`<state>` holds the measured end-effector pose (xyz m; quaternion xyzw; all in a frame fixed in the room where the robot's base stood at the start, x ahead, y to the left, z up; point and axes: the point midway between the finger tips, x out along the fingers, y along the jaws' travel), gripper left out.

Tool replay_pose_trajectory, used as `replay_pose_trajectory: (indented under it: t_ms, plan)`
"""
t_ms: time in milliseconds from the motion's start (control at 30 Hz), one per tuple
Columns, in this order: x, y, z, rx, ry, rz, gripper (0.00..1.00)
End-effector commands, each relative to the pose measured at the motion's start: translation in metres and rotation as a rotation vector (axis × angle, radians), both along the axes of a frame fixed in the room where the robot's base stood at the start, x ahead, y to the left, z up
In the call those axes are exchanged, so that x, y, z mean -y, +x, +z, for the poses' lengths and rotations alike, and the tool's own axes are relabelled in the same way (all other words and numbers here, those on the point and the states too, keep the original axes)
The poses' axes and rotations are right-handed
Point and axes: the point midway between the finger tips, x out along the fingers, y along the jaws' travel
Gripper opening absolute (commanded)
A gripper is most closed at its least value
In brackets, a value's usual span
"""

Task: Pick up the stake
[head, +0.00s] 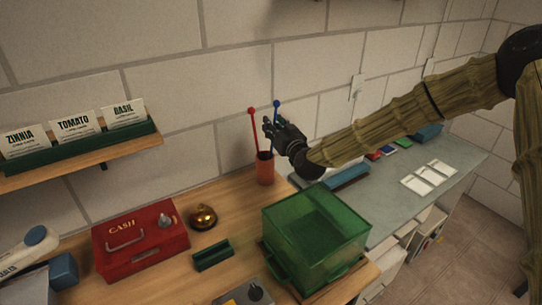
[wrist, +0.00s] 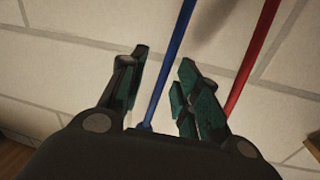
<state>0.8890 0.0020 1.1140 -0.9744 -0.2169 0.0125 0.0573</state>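Two thin stakes stand in an orange-brown cup (head: 265,170) near the wall. One is a red stake (head: 254,130) with a ball top, on the left, and one is a blue stake (head: 276,105) with a ball top, on the right. My gripper (head: 270,127) is at the stakes, above the cup. In the wrist view my gripper (wrist: 164,62) is open. The blue stake (wrist: 174,58) shows in the gap between its fingers, with space on both sides. The red stake (wrist: 252,60) is outside, right of the right finger.
A green translucent bin (head: 315,238) stands in front of the cup. A red cash box (head: 141,240), a brass bell (head: 203,217) and a small green holder (head: 213,254) are on the wooden counter. A seed-packet shelf (head: 85,160) is on the left wall.

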Motion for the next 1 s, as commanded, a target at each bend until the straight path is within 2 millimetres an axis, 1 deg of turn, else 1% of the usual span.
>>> replay_pose_trajectory:
  t_ms: [33, 100, 167, 533, 667, 767, 867, 1000]
  plan:
    - [0.000, 0.000, 0.000, 0.000, 0.000, 0.000, 0.23]
    - [0.000, 0.000, 0.000, 0.000, 0.000, 0.000, 0.11]
    - [0.000, 0.000, 0.000, 0.000, 0.000, 0.000, 0.00]
    - [0.001, 0.000, 0.001, 0.000, 0.000, -0.001, 0.00]
    - [0.001, 0.000, 0.005, 0.001, 0.000, -0.001, 0.00]
    - [0.000, 0.000, 0.013, 0.002, 0.000, 0.000, 0.00]
    - [0.000, 0.000, 0.026, 0.003, 0.000, 0.001, 0.00]
    - [0.000, 0.000, 0.051, 0.005, 0.000, 0.000, 0.00]
